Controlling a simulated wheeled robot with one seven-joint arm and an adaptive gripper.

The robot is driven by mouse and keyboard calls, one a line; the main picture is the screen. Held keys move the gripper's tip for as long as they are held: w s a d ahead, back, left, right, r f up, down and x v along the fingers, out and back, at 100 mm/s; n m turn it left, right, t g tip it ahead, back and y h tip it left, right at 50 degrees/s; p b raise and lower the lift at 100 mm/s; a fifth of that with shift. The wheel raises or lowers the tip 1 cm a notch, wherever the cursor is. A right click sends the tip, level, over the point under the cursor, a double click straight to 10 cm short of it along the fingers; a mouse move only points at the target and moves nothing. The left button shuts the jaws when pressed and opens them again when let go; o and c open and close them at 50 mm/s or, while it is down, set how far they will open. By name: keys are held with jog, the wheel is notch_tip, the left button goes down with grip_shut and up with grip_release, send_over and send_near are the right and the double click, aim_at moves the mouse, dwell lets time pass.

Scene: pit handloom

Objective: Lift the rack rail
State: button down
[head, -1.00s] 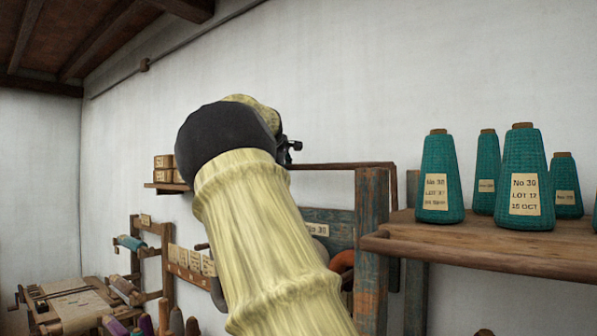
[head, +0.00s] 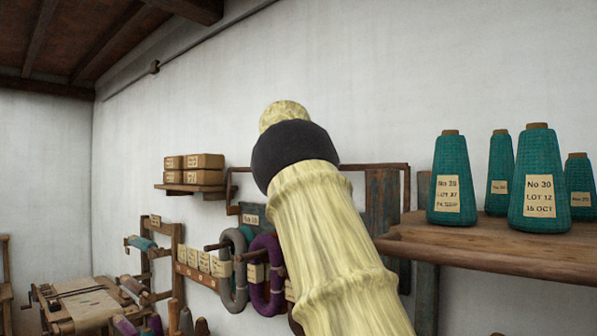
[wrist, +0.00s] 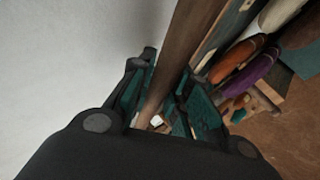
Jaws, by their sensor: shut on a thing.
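The rack rail (head: 355,167) is a thin dark brown bar with downturned ends. In the head view it shows on both sides of my arm, level with the top of a worn blue post (head: 380,200). In the wrist view the rail (wrist: 187,45) runs lengthwise between the two fingers of my gripper (wrist: 160,105), which is shut on it. In the head view my arm hides the gripper and the middle of the rail. Whether the rail touches the post cannot be told.
A wooden shelf (head: 480,247) with several teal yarn cones (head: 539,190) stands close on the right. Grey (head: 232,270) and purple (head: 259,300) skeins hang below the rail. A small shelf with boxes (head: 204,162) is at left. The wall above is clear.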

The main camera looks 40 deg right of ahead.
jog(key=c, duration=1.3)
grip_release()
jog(key=shift+a+r, duration=0.1)
jog(key=v, duration=1.2)
